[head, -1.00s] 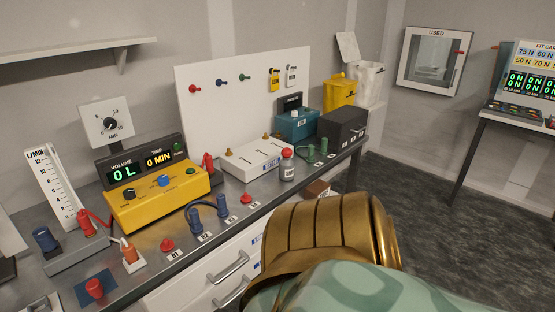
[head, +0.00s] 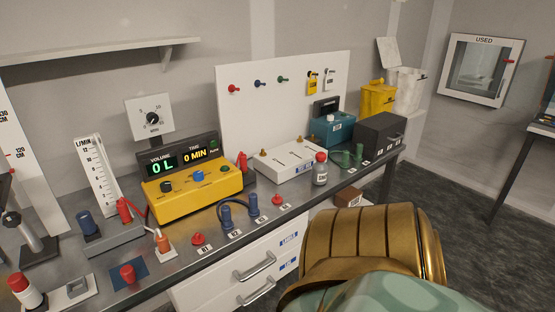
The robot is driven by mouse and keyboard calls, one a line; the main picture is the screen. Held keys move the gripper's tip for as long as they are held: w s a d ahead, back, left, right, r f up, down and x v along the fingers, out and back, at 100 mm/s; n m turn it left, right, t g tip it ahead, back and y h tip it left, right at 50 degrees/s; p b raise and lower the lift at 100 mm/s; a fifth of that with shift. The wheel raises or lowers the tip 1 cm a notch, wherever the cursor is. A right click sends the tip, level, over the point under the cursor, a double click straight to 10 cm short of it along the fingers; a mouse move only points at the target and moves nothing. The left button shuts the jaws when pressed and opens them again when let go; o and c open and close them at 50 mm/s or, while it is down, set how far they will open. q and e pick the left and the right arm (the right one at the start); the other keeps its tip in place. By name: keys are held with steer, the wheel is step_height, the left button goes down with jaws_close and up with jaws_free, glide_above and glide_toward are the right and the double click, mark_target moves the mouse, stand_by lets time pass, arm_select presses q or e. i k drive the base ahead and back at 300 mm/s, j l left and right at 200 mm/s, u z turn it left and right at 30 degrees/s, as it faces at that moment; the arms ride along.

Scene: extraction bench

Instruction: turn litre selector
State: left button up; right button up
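A yellow control box (head: 190,203) stands on the bench, with a black knob (head: 167,187), a blue knob (head: 198,176) and a small green button on its face. Its dark display (head: 171,160) reads 0 L under VOLUME and 0 MIN under TIME. Which knob selects litres cannot be read. Behind it, a white dial plate (head: 150,117) marked MIN carries a black knob. Neither gripper is in view. A large brass-coloured rounded part and a pale green patterned part fill the lower right and hide some of the bench front and floor.
A flow gauge (head: 98,175) marked L/MIN stands left of the box. Blue and red plugs, a white box (head: 289,161), a red-capped bottle (head: 320,169) and a teal box (head: 332,130) line the bench (head: 70,232). A shelf (head: 90,63) hangs above; drawers (head: 230,283) are below.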

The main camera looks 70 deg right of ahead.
mark_target(199, 176)
steer(key=z, duration=1.65)
steer(key=u, duration=1.3)
steer(key=z, duration=1.3)
steer(key=i+u, duration=0.1)
steer(key=i, duration=0.2)
